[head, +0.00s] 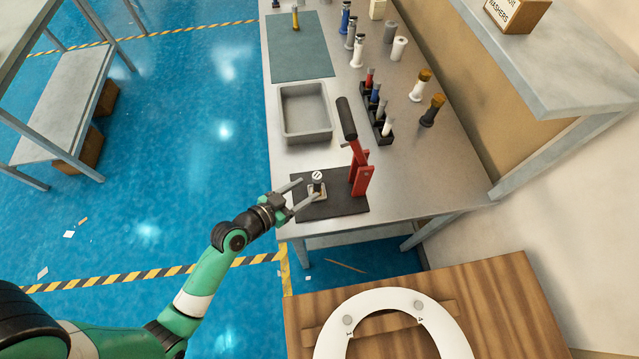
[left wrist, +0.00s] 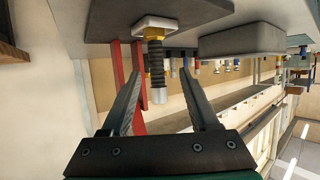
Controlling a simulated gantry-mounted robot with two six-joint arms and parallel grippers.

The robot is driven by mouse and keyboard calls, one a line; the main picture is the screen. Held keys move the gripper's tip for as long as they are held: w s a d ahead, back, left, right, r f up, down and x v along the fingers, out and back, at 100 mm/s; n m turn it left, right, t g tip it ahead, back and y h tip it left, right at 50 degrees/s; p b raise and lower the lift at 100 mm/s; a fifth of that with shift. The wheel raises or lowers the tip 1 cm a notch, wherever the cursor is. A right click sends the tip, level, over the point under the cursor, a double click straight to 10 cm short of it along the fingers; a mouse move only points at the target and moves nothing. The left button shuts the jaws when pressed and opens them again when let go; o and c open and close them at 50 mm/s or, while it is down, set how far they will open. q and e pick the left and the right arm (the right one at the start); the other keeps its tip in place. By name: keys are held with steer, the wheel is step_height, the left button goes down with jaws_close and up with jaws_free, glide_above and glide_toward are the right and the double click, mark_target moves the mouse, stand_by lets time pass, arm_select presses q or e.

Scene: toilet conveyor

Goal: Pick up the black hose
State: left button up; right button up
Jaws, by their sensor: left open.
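The black hose (left wrist: 156,66) is a short ribbed piece with a brass-coloured fitting and square plate at one end and a pale cap at the other. In the head view the hose (head: 318,186) stands upright on a dark mat (head: 345,207) near the bench's front left corner. My left gripper (head: 305,192) is open and empty beside it. The wrist view looks upside down; there the hose lies in line with the gap between the two fingertips (left wrist: 160,73), apparently beyond them. My right gripper is out of view.
A red press with a black handle (head: 361,172) stands on the mat just right of the hose. A grey tray (head: 306,113) sits behind. Several bottles and fittings line the bench's right side. A wooden crate with a white toilet seat (head: 462,345) stands in front.

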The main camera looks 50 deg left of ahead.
mark_target(324, 186)
arm_select(q)
steer(key=x, duration=0.3)
steer(key=shift+w, duration=0.2)
steer(key=x, duration=0.1)
steer(key=b+x, duration=0.1)
steer(key=x, duration=0.3)
steer(key=shift+w+d+f, duration=0.1)
steer(key=shift+d+f, duration=0.15)
steer(key=shift+d, duration=0.05)
jaws_close()
